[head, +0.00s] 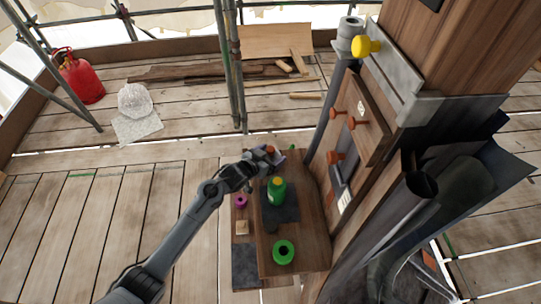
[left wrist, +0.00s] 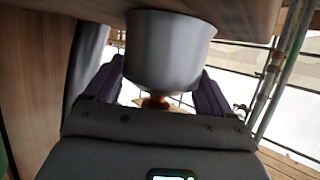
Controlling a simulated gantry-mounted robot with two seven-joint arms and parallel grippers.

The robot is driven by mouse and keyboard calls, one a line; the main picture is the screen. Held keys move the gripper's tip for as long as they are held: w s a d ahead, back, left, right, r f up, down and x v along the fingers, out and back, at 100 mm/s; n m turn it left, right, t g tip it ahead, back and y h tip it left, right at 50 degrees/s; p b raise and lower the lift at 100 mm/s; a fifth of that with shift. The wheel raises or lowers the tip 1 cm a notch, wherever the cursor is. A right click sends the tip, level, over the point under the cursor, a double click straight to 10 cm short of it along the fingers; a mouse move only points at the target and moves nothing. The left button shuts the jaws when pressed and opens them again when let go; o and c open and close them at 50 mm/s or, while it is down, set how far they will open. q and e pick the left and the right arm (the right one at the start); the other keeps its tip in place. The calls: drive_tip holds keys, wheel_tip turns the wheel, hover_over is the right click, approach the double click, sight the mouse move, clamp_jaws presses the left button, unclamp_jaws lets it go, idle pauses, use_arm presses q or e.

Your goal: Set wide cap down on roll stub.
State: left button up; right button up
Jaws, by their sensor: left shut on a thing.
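My left gripper (head: 272,158) is at the far edge of the wooden shelf beside the post. In the left wrist view its purple fingers (left wrist: 158,98) are shut on a smooth grey cup-shaped piece, which I take for the wide cap (left wrist: 170,50). A copper-coloured knob (left wrist: 155,102) shows at its narrow end. The cap's broad end is close to a wooden surface; I cannot tell whether they touch. In the head view the cap is mostly hidden by the gripper. A grey stepped cylinder (head: 350,32) stands high by the post; I cannot tell if it is the roll stub. My right gripper is not in view.
The shelf (head: 308,232) holds a green jar (head: 277,192) and a green ring (head: 284,252). A magenta ring (head: 240,201) and a wooden block (head: 242,227) lie left. Orange pegs (head: 362,108) and a yellow knob (head: 366,46) jut near the post. A scaffold pole (head: 235,75) stands behind.

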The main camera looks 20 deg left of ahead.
use_arm(q)
drive_tip(key=shift+w+r, duration=0.1)
drive_tip(key=shift+r, duration=0.1)
drive_tip(key=shift+f, duration=0.15)
drive_tip(key=o, duration=1.3)
drive_tip(key=shift+f, duration=0.15)
drive_tip(key=shift+c, duration=0.2)
